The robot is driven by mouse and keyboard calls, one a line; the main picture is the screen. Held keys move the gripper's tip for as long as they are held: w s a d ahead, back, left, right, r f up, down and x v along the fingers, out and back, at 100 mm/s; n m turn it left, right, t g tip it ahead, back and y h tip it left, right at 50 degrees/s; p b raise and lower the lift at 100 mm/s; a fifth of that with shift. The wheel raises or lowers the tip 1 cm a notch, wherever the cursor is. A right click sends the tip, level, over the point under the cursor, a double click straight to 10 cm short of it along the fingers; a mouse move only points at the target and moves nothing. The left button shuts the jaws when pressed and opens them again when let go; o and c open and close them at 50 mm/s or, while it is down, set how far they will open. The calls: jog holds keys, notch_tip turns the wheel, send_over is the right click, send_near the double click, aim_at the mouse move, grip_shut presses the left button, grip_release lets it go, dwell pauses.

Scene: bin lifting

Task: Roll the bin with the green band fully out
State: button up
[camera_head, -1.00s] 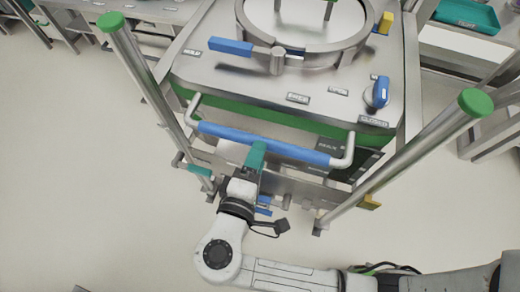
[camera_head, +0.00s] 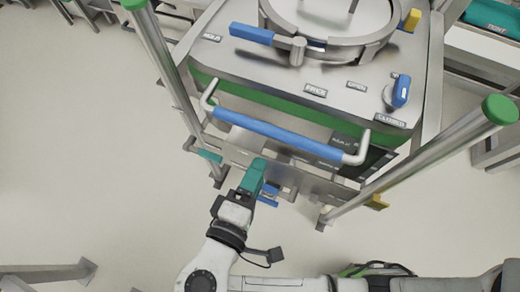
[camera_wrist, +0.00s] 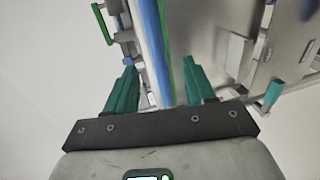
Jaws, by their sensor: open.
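The steel bin (camera_head: 310,78) with the green band (camera_head: 240,98) stands between two steel posts in the head view. Its blue-sleeved handle bar (camera_head: 280,137) runs across its near side. My gripper (camera_head: 257,166) has teal fingers and is just below and in front of the bar, near its middle. In the wrist view the fingers (camera_wrist: 158,78) are apart. A blue strip (camera_wrist: 152,50) with a green edge runs between them in the picture. I cannot tell its depth or whether the fingers touch it. The bin's lower part is mostly hidden.
Green-capped posts rise at left (camera_head: 165,60) and right (camera_head: 430,160) of the bin. A low steel crosspiece (camera_head: 310,178) with blue and yellow parts lies below the handle. A bench with a teal tray (camera_head: 492,18) is at upper right. Pale floor (camera_head: 90,150) is clear at left.

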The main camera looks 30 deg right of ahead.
aim_at(277, 134)
jog(key=p+x, duration=0.1)
jog(key=x, duration=0.3)
jog(key=p+x, duration=0.2)
jog(key=x, duration=0.2)
jog(key=p+x, duration=0.1)
jog(key=x, duration=0.3)
jog(key=shift+w+d+r+p, duration=0.15)
jog(key=shift+r+p, duration=0.1)
jog(key=shift+p, duration=0.15)
jog(key=shift+c, duration=0.2)
grip_shut()
